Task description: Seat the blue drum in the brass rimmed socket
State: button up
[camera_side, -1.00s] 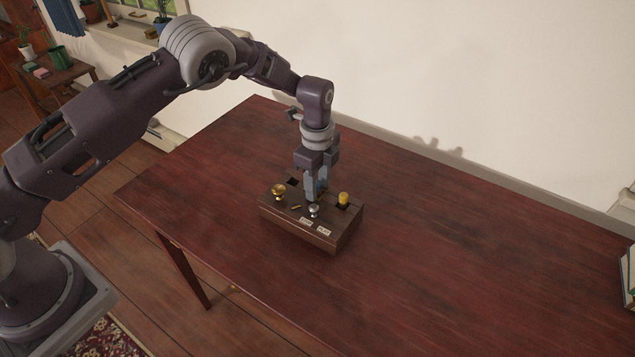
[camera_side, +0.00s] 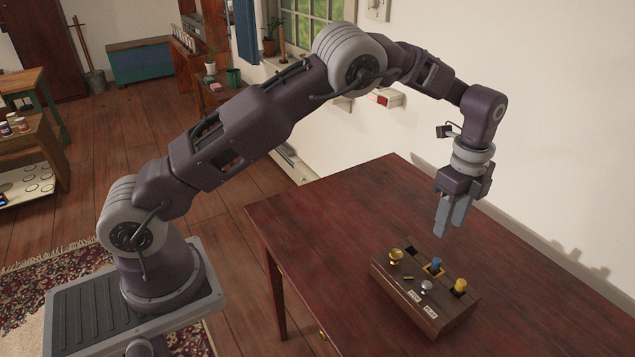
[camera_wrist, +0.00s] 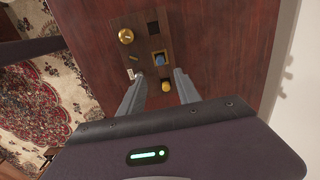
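The blue drum (camera_side: 436,264) stands, apparently upright, in the brass rimmed socket (camera_side: 428,271) in the middle of the dark wooden box (camera_side: 408,306). Its top shows above the rim; how deep it sits I cannot tell. In the wrist view the blue drum (camera_wrist: 159,60) is inside the square socket. My gripper (camera_side: 449,231) is above the box, clear of the drum. Its fingers are apart with nothing between them, as the wrist view of my gripper (camera_wrist: 160,75) also shows.
A yellow drum (camera_side: 460,286) stands in a socket at the box's right end. A dark empty socket (camera_side: 410,250) is at the other end. A brass knob (camera_side: 395,256) and a silver knob (camera_side: 427,287) stick up from the top. The red-brown table (camera_side: 330,235) around the box is clear.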

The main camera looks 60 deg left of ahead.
jog(key=s+a+r+n+t+h, duration=0.1)
jog(key=s+a+r+n, duration=0.25)
jog(key=s+r, duration=0.4)
jog(key=s+a+r+n+t, duration=0.15)
jog(key=s+r+n, duration=0.35)
jog(key=r, duration=0.6)
jog(key=s+a+n+t, duration=0.1)
jog(key=s+n, duration=0.3)
jog(key=s, duration=0.8)
jog(key=s+a+n+t+y, duration=0.1)
jog(key=s+n, duration=0.4)
jog(key=s, duration=0.6)
jog(key=shift+s+a+t, duration=0.4)
jog(key=shift+a+t, duration=0.15)
jog(key=shift+a, duration=0.2)
jog(key=shift+o, duration=0.4)
jog(key=shift+r, duration=0.15)
